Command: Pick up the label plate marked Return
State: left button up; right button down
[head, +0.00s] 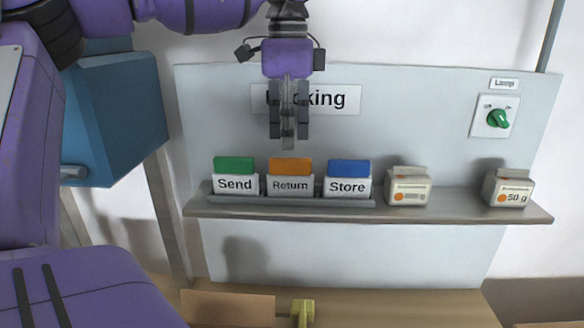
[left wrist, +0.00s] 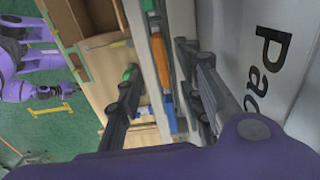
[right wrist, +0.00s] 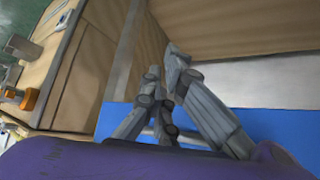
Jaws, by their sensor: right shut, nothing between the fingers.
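The Return plate (head: 290,186) has a white face with black lettering and an orange top. It stands upright in the middle of the rack, between the Send plate (head: 235,184) and the Store plate (head: 348,186). My left gripper (head: 289,138) points down above the Return plate, apart from it. It is open and empty. In the left wrist view, the orange top (left wrist: 162,95) shows between the spread fingers. My right gripper (right wrist: 163,72) shows only in the right wrist view, shut and empty, away from the plates.
The rack (head: 290,202) stands on a shelf (head: 440,212) against a pale panel. Two small boxes (head: 409,190) (head: 508,190) stand to the right. A green lamp knob (head: 497,118) is higher up. A blue box (head: 115,115) is at left. The space above the plates is clear.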

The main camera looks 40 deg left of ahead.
aim_at(290, 159)
pick_arm(q)
jog(key=shift+w+a, duration=0.15)
jog(key=shift+w, duration=0.05)
jog(key=shift+s+d+f+p, duration=0.1)
jog(key=shift+s+f+p, duration=0.05)
jog(key=shift+f, duration=0.6)
jog(key=shift+s+d+f+p, duration=0.1)
jog(key=shift+f+p, duration=0.05)
jog(key=shift+f, duration=0.55)
jog(key=shift+w+f+p, duration=0.2)
jog(key=shift+f+p, duration=0.25)
jog(key=shift+f, duration=1.85)
grip_shut()
